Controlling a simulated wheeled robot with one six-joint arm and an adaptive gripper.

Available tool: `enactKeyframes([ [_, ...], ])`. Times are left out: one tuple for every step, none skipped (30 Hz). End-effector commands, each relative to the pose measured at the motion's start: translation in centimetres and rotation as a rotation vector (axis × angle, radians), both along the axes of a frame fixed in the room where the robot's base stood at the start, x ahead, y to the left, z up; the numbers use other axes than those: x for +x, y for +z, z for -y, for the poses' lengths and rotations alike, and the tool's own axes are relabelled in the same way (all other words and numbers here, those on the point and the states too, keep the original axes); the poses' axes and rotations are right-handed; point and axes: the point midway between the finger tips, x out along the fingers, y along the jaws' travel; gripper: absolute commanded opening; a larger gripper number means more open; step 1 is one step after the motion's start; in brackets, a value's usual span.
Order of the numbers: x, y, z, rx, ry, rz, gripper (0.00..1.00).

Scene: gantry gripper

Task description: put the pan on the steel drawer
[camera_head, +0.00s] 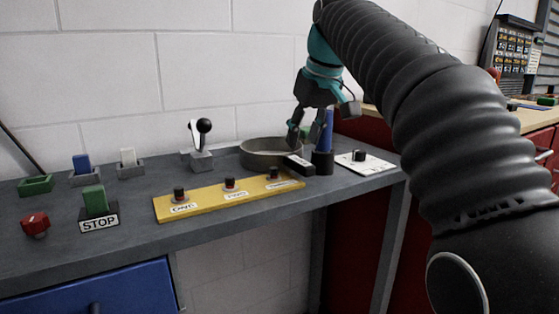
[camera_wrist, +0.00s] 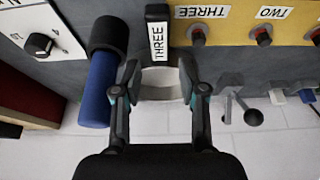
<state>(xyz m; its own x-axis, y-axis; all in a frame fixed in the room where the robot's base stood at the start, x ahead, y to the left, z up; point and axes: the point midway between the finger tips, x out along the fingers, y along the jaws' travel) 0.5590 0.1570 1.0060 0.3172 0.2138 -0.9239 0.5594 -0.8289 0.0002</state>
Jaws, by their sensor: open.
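The pan (camera_head: 262,158) is a round, shallow grey vessel on the grey workbench against the wall. In the wrist view a pale part of the pan (camera_wrist: 162,84) shows between my fingers; the rest is hidden by my gripper. A black block (camera_head: 300,165) labelled THREE adjoins its right side; I cannot tell whether it is the pan's handle. My gripper (camera_head: 304,132) is open, pointing down above the pan's right end. In the wrist view my gripper (camera_wrist: 158,72) has its fingertips apart on either side of the pale part. I cannot make out a steel drawer.
A blue-and-black upright cylinder (camera_head: 323,160) stands close to my gripper's right. A yellow button panel (camera_head: 205,206) lies in front, and a lever (camera_head: 202,158) stands left of the pan. A white dial plate (camera_head: 372,166) lies right. A blue drawer (camera_head: 100,290) is below the bench.

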Motion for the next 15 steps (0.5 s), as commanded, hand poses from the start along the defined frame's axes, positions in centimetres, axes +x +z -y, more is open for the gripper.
enactKeyframes([
  [0.1,-0.6,-0.1,0.0,0.0,-0.002,0.42],
  [0.2,-0.8,-0.2,-0.001,0.0,-0.001,0.42],
  [0.3,-1.0,-0.2,-0.001,0.001,-0.001,0.42],
  [0.3,-1.1,-0.3,-0.001,0.001,-0.001,0.42],
  [0.4,-1.2,-0.3,-0.001,0.001,-0.001,0.42],
  [0.4,-1.4,-0.3,0.0,0.001,-0.001,0.42],
  [0.5,-1.6,-0.4,0.0,0.001,-0.001,0.42],
  [0.6,-1.9,-0.4,0.0,0.001,-0.001,0.42],
  [0.8,-2.3,-0.5,0.0,0.001,-0.001,0.42],
  [1.0,-2.7,-0.6,-0.001,0.001,-0.002,0.42],
  [1.1,-3.2,-0.7,-0.001,0.001,-0.003,0.42],
  [1.4,-3.7,-0.9,-0.001,0.001,-0.002,0.42],
  [1.6,-4.1,-1.0,-0.001,0.001,-0.002,0.42],
  [1.7,-4.4,-1.0,-0.001,0.001,-0.002,0.42],
  [1.8,-4.9,-1.1,-0.001,0.001,-0.002,0.42],
])
